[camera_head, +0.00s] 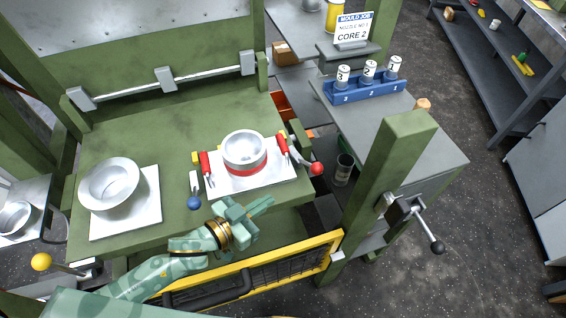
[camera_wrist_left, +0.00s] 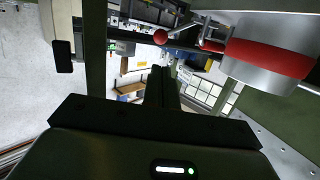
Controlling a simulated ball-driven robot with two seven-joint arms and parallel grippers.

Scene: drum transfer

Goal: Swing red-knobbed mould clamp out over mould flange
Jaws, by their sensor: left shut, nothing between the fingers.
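The red-knobbed clamp has a red ball knob (camera_head: 317,169) at the right front corner of the white mould plate (camera_head: 223,181). A red handle (camera_head: 282,144) stands beside it. The knob also shows in the left wrist view (camera_wrist_left: 160,37), at the top. The mould (camera_head: 245,148) is a silver bowl with a red band, and it shows large at the upper right of the left wrist view (camera_wrist_left: 255,72). My left gripper (camera_head: 270,202) is shut and empty, in front of the plate and left of the red knob, apart from it. My right gripper is out of view.
A second clamp has a blue knob (camera_head: 194,203) at the plate's left front. A silver bowl (camera_head: 110,182) sits on another white plate at left. A yellow-framed mesh guard (camera_head: 290,249) lies in front. A green post (camera_head: 378,185) stands to the right.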

